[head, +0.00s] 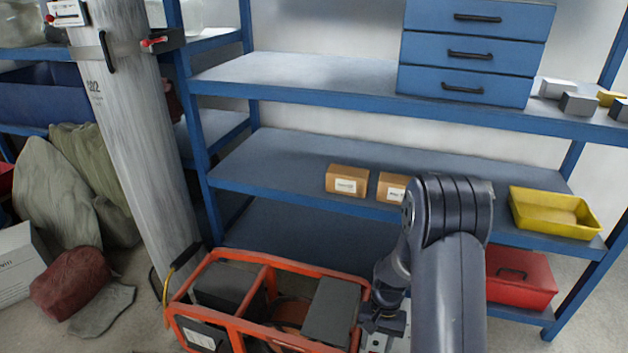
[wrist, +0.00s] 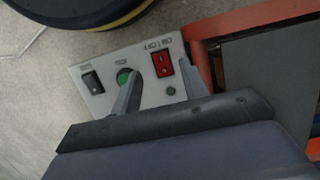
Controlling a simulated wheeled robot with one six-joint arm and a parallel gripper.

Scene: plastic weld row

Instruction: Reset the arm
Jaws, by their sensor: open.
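My gripper (wrist: 160,92) shows in the wrist view with its two grey fingers spread apart and nothing between them. It is in front of a light grey control panel (wrist: 145,62). The panel carries a red rocker switch (wrist: 162,64), a green round button (wrist: 125,77) and a black switch (wrist: 92,82). I cannot tell whether a fingertip touches the panel. In the head view my arm reaches down beside the orange-framed machine (head: 270,265), at its right end. My fingers are mostly hidden there behind my own arm.
A blue shelf rack (head: 300,190) stands behind, with small cardboard boxes (head: 347,181), a yellow bin (head: 553,213) and a blue drawer unit (head: 475,55). A red case (head: 520,278) sits below right. A grey column (head: 135,130) and sacks stand left. A dark round object (wrist: 85,8) lies near the panel.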

